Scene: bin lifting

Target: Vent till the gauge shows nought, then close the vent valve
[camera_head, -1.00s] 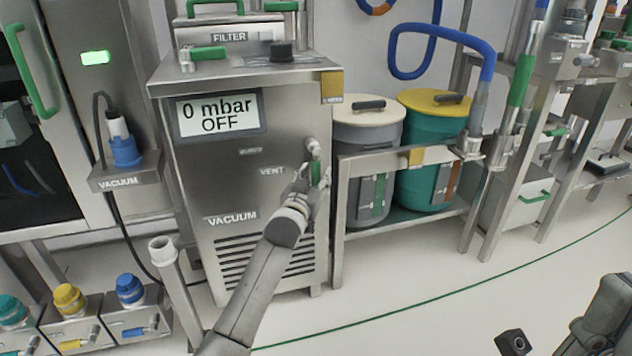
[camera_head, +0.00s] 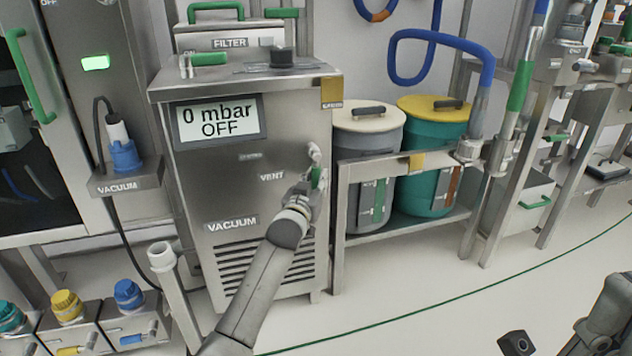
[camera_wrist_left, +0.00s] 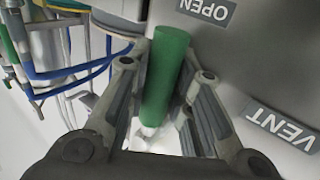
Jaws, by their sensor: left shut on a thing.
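The vacuum unit (camera_head: 250,190) is a steel cabinet with a display (camera_head: 219,119) that reads "0 mbar OFF". The vent valve's green handle (camera_head: 317,179) is on the right of its front, beside the "VENT" label. My left gripper (camera_head: 312,186) is at this handle. In the left wrist view the green handle (camera_wrist_left: 166,75) lies between the two fingers of the left gripper (camera_wrist_left: 160,110), which is shut on it. The "VENT" label (camera_wrist_left: 282,128) and an "OPEN" label (camera_wrist_left: 208,10) show there upside down. At the lower right of the head view is part of my right arm; its fingertips cannot be made out.
A steel rack (camera_head: 400,157) with a grey bin (camera_head: 366,170) and a teal bin (camera_head: 428,150) stands to the right. A blue hose (camera_head: 440,35) hangs above it. Several small valve boxes (camera_head: 125,315) sit at lower left.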

